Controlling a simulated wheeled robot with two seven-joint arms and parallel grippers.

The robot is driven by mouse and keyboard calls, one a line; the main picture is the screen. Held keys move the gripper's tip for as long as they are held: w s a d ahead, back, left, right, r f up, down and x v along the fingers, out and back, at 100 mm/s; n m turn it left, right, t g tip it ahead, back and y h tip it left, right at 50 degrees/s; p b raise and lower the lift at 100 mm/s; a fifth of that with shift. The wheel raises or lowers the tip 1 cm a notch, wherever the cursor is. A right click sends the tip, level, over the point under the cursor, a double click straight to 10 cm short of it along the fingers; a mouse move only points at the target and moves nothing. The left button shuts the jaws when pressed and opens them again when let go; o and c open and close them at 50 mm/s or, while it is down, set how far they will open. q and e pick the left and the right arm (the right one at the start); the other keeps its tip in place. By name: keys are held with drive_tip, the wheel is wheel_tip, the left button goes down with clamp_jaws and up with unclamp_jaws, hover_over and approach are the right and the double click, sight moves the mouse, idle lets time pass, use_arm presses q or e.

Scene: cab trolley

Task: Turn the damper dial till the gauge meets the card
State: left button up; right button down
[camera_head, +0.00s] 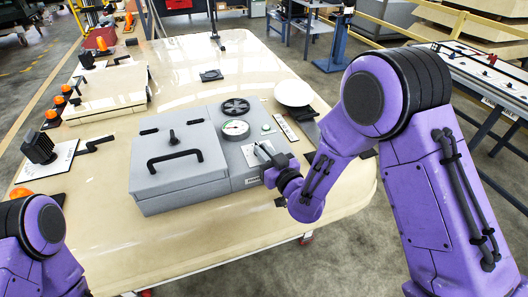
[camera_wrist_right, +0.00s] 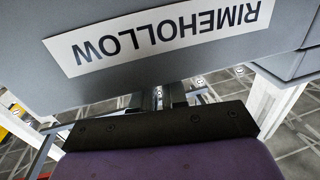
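A grey box unit (camera_head: 180,190) stands on the cream table. On its right-hand panel are a black spoked wheel dial (camera_head: 236,107), a round white-faced gauge (camera_head: 236,129) and a small green button (camera_head: 266,128). The gauge reading is too small to tell. A pale card-like strip (camera_head: 286,128) lies right of the unit; I cannot read it. The right wrist view shows the unit's RIMEHOLLOW label (camera_wrist_right: 160,35) upside down. My left gripper is out of view.
The unit's lid has a black bar handle (camera_head: 175,157) and a knob. A white plate (camera_head: 294,93) lies behind the right arm, a black pad (camera_head: 211,75) behind the unit. Orange beacons (camera_head: 52,116) and a black finned device (camera_head: 40,147) are at left.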

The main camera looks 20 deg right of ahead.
drive_tip(key=shift+a+m+h+b, duration=0.2)
drive_tip(key=shift+m+h, duration=0.2)
drive_tip(key=shift+h, duration=0.2)
drive_tip(key=shift+a+m+h+b, duration=0.15)
drive_tip(key=shift+m+h, duration=0.25)
drive_tip(key=shift+h, duration=0.2)
drive_tip(key=shift+a+m+h, duration=0.2)
drive_tip(key=shift+m+h, duration=1.5)
drive_tip(key=shift+h, duration=1)
drive_tip(key=c, duration=1.2)
unclamp_jaws()
drive_tip(key=shift+o, duration=0.2)
drive_tip(key=shift+s+a+f+b, duration=0.1)
drive_tip(key=shift+s+b, duration=0.25)
drive_tip(key=shift+s, duration=0.05)
drive_tip(key=b+v, duration=0.2)
drive_tip(key=v, duration=0.7)
drive_tip(key=shift+s, duration=0.35)
